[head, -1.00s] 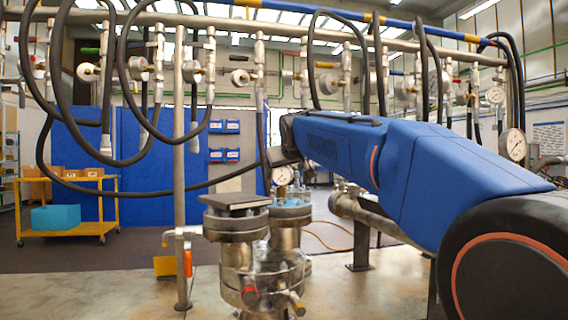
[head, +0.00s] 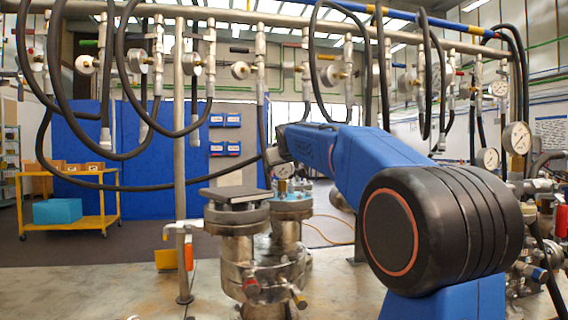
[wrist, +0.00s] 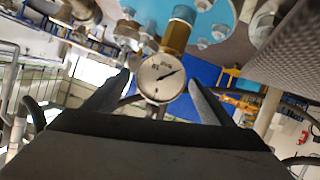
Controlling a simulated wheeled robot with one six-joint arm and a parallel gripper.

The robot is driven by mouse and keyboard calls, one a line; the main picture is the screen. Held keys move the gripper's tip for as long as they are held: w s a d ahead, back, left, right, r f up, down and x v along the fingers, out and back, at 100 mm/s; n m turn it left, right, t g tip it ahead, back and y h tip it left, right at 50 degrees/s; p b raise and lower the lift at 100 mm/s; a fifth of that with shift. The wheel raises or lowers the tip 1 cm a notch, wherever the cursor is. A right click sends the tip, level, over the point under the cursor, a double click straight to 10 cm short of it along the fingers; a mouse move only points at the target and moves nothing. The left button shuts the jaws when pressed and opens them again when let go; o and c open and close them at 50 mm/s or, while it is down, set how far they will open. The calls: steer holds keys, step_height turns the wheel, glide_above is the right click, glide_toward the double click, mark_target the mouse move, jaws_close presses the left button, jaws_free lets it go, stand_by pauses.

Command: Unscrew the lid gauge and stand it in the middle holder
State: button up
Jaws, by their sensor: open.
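The lid gauge has a round white dial (wrist: 160,77) and a brass stem (wrist: 177,38), standing on a blue flanged lid (wrist: 208,18) with bolts around its edge. In the head view the gauge (head: 284,171) stands on the blue lid (head: 292,207) of a steel vessel. My gripper (wrist: 158,82) is open, with one finger on each side of the dial; I cannot tell whether either finger touches it. I cannot make out the middle holder.
A grey plate (head: 235,194) lies on the neighbouring flange, left of the blue lid. Black hoses (head: 62,90) hang from an overhead pipe. A steel post (head: 180,150) stands to the left. A yellow cart (head: 70,205) with boxes stands further back.

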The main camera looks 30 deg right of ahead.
mark_target(280, 170)
steer(key=shift+x, duration=3.05)
steer(key=c, duration=1.3)
